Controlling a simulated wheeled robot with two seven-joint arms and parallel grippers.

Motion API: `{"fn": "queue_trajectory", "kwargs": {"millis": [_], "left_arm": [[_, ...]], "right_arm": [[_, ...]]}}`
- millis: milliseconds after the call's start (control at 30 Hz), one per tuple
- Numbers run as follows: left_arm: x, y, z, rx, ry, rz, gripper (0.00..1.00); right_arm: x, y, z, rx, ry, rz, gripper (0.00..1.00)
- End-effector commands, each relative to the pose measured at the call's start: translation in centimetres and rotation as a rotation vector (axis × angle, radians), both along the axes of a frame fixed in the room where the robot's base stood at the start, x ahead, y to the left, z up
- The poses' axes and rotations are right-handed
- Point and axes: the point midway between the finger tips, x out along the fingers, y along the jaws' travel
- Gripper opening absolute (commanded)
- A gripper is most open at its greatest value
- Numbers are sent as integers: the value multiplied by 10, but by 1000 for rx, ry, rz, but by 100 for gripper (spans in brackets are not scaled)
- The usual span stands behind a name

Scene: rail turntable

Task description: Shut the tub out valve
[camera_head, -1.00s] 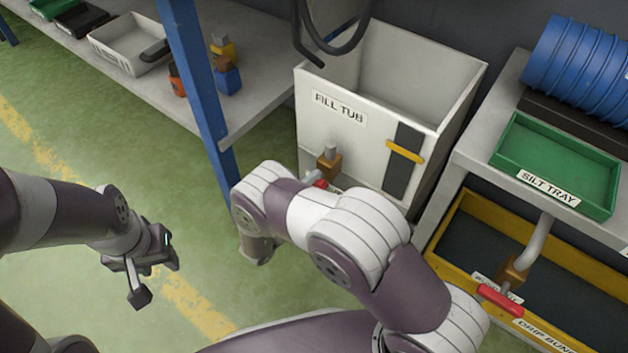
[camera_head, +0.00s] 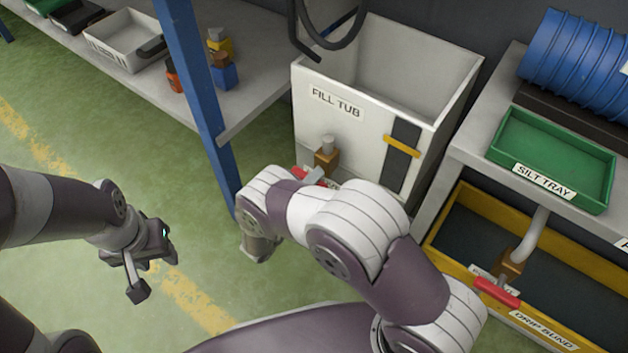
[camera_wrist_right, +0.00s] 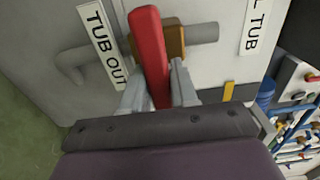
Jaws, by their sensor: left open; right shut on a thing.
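The white fill tub (camera_head: 345,150) stands at the middle back with a brass-coloured valve (camera_head: 326,158) low on its front. The valve's red handle (camera_head: 303,177) shows partly above my right arm. In the right wrist view, the red handle (camera_wrist_right: 149,45) sits beside the "TUB OUT" label (camera_wrist_right: 102,45), in front of the brass body (camera_wrist_right: 175,42), and lies roughly across the grey pipe (camera_wrist_right: 203,33). My right gripper (camera_wrist_right: 157,88) is shut on the handle; my arm hides it in the head view. My left gripper (camera_head: 150,268) is open and empty, over the floor.
A blue post (camera_head: 205,100) and grey shelf (camera_head: 262,88) stand left of the tub. On the right are a green silt tray (camera_head: 555,150) and a yellow drip bund (camera_head: 455,215) with another red-handled valve (camera_head: 497,292). Floor is clear around my left gripper.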

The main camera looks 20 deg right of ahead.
Motion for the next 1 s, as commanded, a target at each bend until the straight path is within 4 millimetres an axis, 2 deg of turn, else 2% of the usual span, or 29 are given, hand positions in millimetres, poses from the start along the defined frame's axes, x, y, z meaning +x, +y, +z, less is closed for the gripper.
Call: {"fn": "queue_trajectory", "kwargs": {"millis": [567,600,633,1000], "left_arm": [[0,0,0,0,0,0,43],[0,0,0,0,0,0,43],[0,0,0,0,0,0,43],[0,0,3,0,0,0,43]], "right_arm": [[-1,0,-2,19,-19,1,0],[-1,0,-2,18,-19,1,38],[-1,0,-2,18,-19,1,48],[-3,5,1,17,-21,2,49]]}}
